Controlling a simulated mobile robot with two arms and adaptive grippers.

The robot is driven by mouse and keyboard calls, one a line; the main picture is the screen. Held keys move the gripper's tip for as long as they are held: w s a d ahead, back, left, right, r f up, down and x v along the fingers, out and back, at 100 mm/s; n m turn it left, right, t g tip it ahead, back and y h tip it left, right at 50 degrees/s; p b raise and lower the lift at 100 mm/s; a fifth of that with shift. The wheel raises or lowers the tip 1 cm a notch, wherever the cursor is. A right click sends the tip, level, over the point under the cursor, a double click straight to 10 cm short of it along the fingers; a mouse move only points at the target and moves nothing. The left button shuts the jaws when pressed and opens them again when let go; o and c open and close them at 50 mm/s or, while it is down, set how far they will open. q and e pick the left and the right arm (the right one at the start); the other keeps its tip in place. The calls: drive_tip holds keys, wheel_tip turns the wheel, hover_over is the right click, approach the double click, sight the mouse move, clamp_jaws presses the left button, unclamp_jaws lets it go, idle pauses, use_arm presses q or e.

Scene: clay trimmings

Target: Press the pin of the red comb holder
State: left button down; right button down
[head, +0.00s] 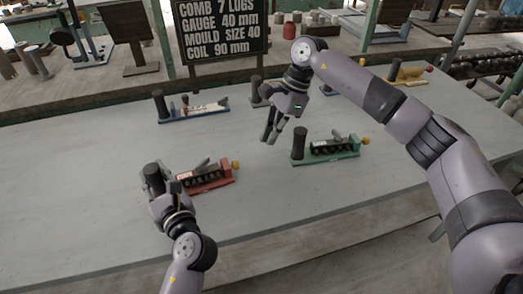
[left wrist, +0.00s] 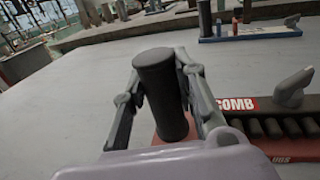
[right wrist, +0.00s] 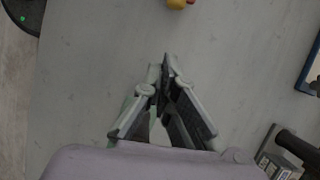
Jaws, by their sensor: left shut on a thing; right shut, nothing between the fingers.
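The red comb holder (head: 208,184) lies on the table at the left centre, with a row of dark slots, a grey lever and a dark upright post. A yellow-orange knob (head: 235,165), seemingly its pin, sticks out at its right end. My left gripper (head: 154,178) is shut on the dark post; in the left wrist view the fingers flank the post (left wrist: 163,95), beside the "COMB" label. My right gripper (head: 269,136) is shut and empty, above the table, right of and behind the knob. In the right wrist view its fingertips (right wrist: 166,68) meet; a yellow knob (right wrist: 176,3) is cut off at the top edge.
A green comb holder (head: 325,153) stands to the right, close to my right gripper. A blue holder (head: 194,112) lies further back, and a yellow one (head: 408,76) at the back right. A dark sign (head: 220,28) stands behind. The table between the red and green holders is clear.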

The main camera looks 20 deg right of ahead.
use_arm(q)
drive_tip(key=shift+f, duration=0.35)
use_arm(e)
drive_tip(key=v, duration=0.3)
drive_tip(key=shift+d+r, duration=0.2)
drive_tip(key=shift+r, duration=0.15)
use_arm(q)
drive_tip(key=c, duration=1.7)
unclamp_jaws()
drive_tip(key=shift+o, duration=1.2)
drive_tip(key=shift+r, duration=0.1)
drive_tip(key=shift+o, duration=1.3)
drive_tip(key=shift+r, duration=0.15)
drive_tip(key=shift+d, duration=0.1)
use_arm(e)
drive_tip(key=shift+w, duration=0.1)
